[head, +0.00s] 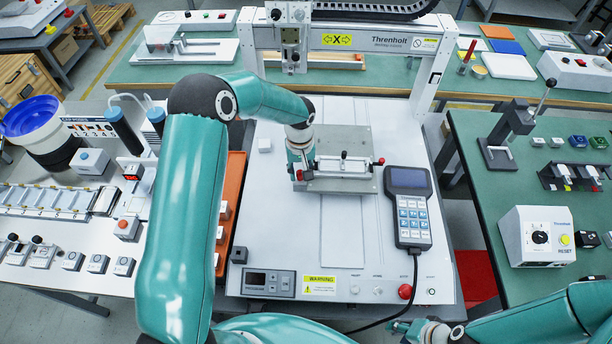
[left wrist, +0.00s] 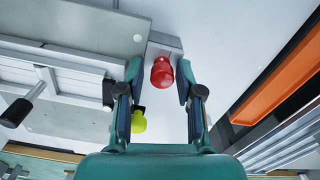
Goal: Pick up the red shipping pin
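The red shipping pin (left wrist: 161,73) shows in the left wrist view as a rounded red head in front of a small grey block. My left gripper (left wrist: 157,82) is open, with one finger on each side of the red head and visible gaps between. In the head view, my left gripper (head: 299,158) is low at the left end of the fixture plate (head: 335,183), beside a small red spot (head: 299,175). My right gripper (head: 418,330) is at the bottom edge of the head view; its finger state is unclear.
A yellow-green knob (left wrist: 138,122) is close to a finger in the left wrist view. An orange tray (head: 235,185) lies left of the fixture. A teach pendant (head: 409,205) lies to the right. The gantry column (head: 292,35) stands behind.

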